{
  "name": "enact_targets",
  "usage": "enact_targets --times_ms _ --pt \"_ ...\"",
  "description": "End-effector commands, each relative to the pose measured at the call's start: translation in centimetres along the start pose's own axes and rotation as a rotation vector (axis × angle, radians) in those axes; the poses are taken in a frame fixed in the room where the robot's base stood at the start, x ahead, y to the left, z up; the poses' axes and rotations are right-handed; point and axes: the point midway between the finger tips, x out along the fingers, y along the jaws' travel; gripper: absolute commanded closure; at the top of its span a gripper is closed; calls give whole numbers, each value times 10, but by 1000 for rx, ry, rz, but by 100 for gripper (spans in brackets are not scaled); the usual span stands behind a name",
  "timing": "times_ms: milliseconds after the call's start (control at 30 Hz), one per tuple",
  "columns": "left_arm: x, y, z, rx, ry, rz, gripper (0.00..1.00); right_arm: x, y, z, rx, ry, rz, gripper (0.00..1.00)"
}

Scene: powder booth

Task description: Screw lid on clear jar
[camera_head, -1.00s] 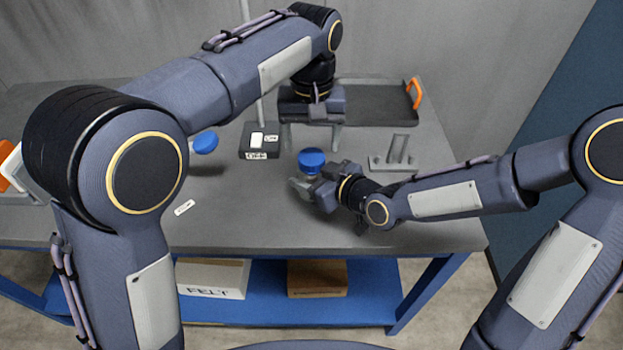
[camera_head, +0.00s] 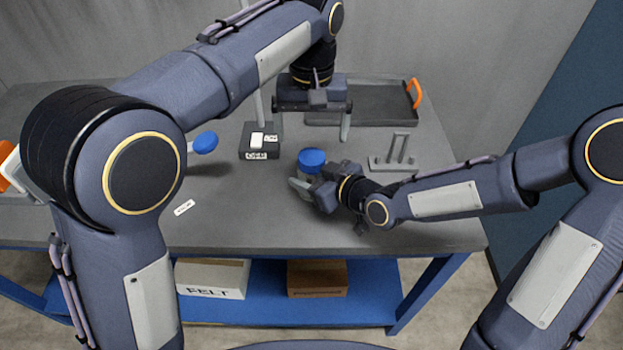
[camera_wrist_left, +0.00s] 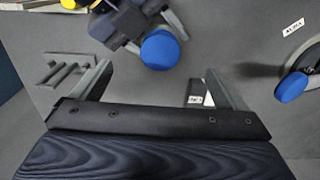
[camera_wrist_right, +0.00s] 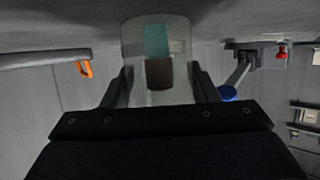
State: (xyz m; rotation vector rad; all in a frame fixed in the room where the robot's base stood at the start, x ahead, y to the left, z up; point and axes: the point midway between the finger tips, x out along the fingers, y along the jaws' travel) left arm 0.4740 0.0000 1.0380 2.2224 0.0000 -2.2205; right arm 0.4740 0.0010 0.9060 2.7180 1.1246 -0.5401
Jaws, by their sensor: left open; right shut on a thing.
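The clear jar (camera_head: 309,177) stands upright on the grey table with the round blue lid (camera_head: 312,157) on top. How tightly the lid sits cannot be told. My right gripper (camera_wrist_right: 160,70) is shut around the jar's side, below the lid. The jar's see-through wall (camera_wrist_right: 140,45) shows a teal patch and a brown patch. My left gripper (camera_head: 312,122) is open and empty, raised beyond the jar in the head view. In the left wrist view the lid (camera_wrist_left: 160,50) lies ahead, between the lines of its open fingers (camera_wrist_left: 157,72), apart from them.
A blue disc (camera_head: 205,142) on a stand is to the left. A dark box (camera_head: 258,147) with a post stands near the jar. A grey bracket (camera_head: 396,160) is at right, and a dark tray (camera_head: 378,113) with an orange handle behind. The front table strip is clear.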

Motion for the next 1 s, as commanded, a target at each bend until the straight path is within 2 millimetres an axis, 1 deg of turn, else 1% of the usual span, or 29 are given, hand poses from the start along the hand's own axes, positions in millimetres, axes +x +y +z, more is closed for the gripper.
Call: enact_targets --times_ms 33,300,400,500,600,933,967,1000 --pt "-10 0 -1 0 4 3 5 0 0 -1 -1 1 0 100" --pt "-70 0 -1 -1 4 3 5 0 0 -1 -1 1 0 100" --pt "-85 0 -1 0 2 1 5 0 0 0 -1 1 0 100" --pt "-96 0 -1 0 3 2 5 0 0 -1 -1 1 0 100" --pt "-102 0 0 0 1 1 5 0 0 -1 -1 1 0 100" --pt "-105 0 0 0 0 0 5 0 0 -1 -1 1 0 100" --pt "-105 0 0 0 0 0 5 0 0 -1 -1 1 0 45" --pt "-105 0 0 0 0 0 5 0 0 -1 -1 1 0 40"
